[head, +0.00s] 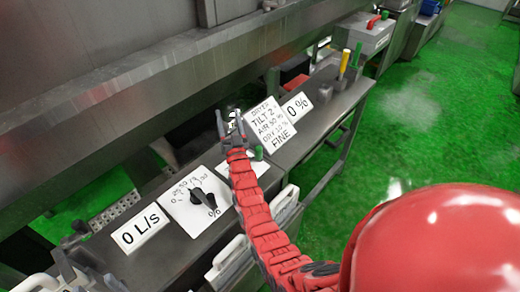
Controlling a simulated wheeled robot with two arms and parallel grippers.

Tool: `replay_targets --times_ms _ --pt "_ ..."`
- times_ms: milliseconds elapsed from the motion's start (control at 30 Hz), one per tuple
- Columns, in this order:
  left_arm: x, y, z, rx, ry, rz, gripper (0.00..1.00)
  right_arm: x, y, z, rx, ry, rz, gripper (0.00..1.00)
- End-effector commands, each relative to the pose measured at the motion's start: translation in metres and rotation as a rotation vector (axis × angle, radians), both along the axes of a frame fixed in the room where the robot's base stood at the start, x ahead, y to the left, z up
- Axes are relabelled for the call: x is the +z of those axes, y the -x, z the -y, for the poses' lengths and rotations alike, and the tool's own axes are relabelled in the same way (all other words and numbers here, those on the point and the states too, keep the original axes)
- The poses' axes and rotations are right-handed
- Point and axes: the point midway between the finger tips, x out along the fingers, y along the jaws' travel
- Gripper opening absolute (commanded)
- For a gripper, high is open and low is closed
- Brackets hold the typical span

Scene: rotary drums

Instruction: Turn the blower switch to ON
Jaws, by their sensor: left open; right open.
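No control in view is legibly marked as the blower switch. A white plate with a small green handle (259,153) sits on the steel console, partly hidden behind my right arm; its label cannot be read. A black dial knob (203,198) on a white plate with a percent scale is left of my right arm. My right gripper (230,120) is open and empty, just beyond the green handle in the picture, over the console's back edge. My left gripper (87,264) is open at the bottom left, near the console's near-left end.
A "0 L/s" sign (140,228) stands left of the dial. A note card (268,124) and a "0 %" sign (297,107) stand on the right-hand console. Yellow and green handles (344,64) are farther back. A steel drum wall (120,90) rises behind. Green floor (430,130) is clear at right.

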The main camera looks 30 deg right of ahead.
Motion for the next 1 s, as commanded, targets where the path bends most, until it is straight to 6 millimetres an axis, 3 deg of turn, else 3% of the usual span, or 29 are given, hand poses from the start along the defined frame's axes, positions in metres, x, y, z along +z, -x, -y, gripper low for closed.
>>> replay_targets --times_ms 33,100,200,300,467,567,667,900,1000 --pt "0.002 0.0 0.0 0.0 0.0 0.0 0.5 0.001 -0.029 0.007 0.012 -0.027 -0.073 0.63" --pt "0.004 0.0 0.0 0.0 0.0 0.0 0.5 -0.004 -0.067 0.012 0.043 -0.067 -0.203 0.63" --pt "0.007 0.0 0.0 0.0 0.0 0.0 0.5 -0.012 -0.111 0.013 0.101 -0.118 -0.406 0.63" --pt "0.009 0.0 0.0 0.0 0.0 0.0 0.5 -0.016 -0.137 0.009 0.163 -0.146 -0.605 0.63" --pt "0.012 0.0 0.0 0.0 0.0 0.0 0.5 -0.018 -0.144 0.005 0.24 -0.159 -0.889 0.63" --pt "0.014 0.0 0.0 0.0 0.0 0.0 0.5 -0.013 -0.13 0.008 0.274 -0.152 -1.088 0.63" --pt "0.017 0.0 0.0 0.0 0.0 0.0 0.5 -0.005 -0.096 0.016 0.295 -0.139 -1.32 0.63" --pt "0.021 0.0 0.0 0.0 0.0 0.0 0.5 0.028 0.021 0.054 0.251 -0.135 -1.815 0.63" --pt "0.022 0.0 0.0 0.0 0.0 0.0 0.5 0.04 0.056 0.064 0.225 -0.147 -1.937 0.63"
